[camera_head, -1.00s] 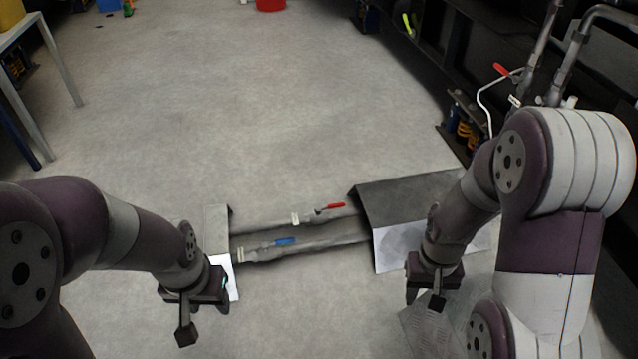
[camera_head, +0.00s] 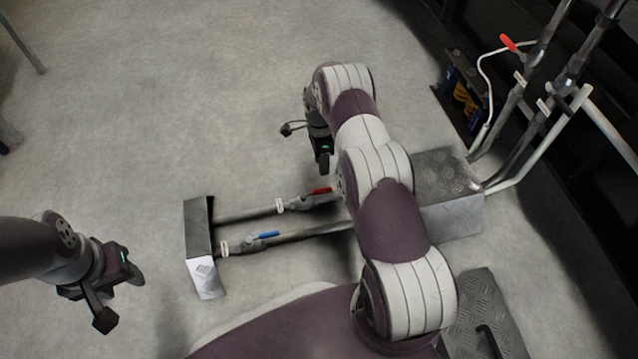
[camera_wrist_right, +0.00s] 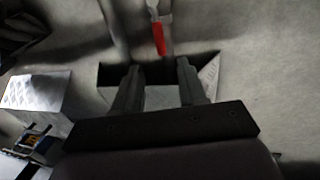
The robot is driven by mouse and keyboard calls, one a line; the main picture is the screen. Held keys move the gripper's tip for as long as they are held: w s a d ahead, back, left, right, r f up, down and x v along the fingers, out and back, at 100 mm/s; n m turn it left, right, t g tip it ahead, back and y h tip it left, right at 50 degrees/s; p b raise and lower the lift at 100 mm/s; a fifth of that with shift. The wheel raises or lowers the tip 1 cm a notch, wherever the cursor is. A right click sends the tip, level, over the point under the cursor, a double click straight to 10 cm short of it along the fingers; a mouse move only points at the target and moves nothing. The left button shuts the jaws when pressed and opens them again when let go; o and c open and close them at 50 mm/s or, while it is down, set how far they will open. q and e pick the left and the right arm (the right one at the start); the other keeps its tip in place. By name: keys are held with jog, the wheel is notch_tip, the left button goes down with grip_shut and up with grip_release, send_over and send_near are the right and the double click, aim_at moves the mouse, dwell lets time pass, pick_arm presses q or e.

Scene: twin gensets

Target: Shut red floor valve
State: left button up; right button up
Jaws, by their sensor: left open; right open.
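The red valve handle (camera_head: 321,191) sits on the farther of two grey floor pipes, left of my right arm, which hides the pipe beyond it. It lies roughly along its pipe. In the right wrist view the red handle (camera_wrist_right: 158,38) shows ahead of the fingertips, between their lines. My right gripper (camera_head: 306,147) is open and empty, above and beyond the handle in the head view, apart from it. Its two spread fingers (camera_wrist_right: 158,68) show in the wrist view. My left gripper (camera_head: 120,298) is open and empty at the lower left.
A blue handle (camera_head: 269,235) sits on the nearer pipe. Metal covers stand over the pipes at the left (camera_head: 198,232) and right (camera_head: 452,190). Upright pipes with another red handle (camera_head: 508,42) stand at the upper right.

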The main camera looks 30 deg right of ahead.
aim_at(324, 189)
jog(key=f+b, duration=0.1)
jog(key=f, duration=0.2)
jog(key=s+f+b, duration=0.1)
jog(key=f+b, duration=0.1)
jog(key=f, duration=0.1)
jog(key=f+b, duration=0.1)
jog(key=f, duration=0.2)
jog(key=shift+s+a+f+b, duration=0.2)
jog(key=shift+s+b, duration=0.2)
jog(key=shift+c, duration=0.3)
jog(key=shift+r, duration=0.1)
grip_shut()
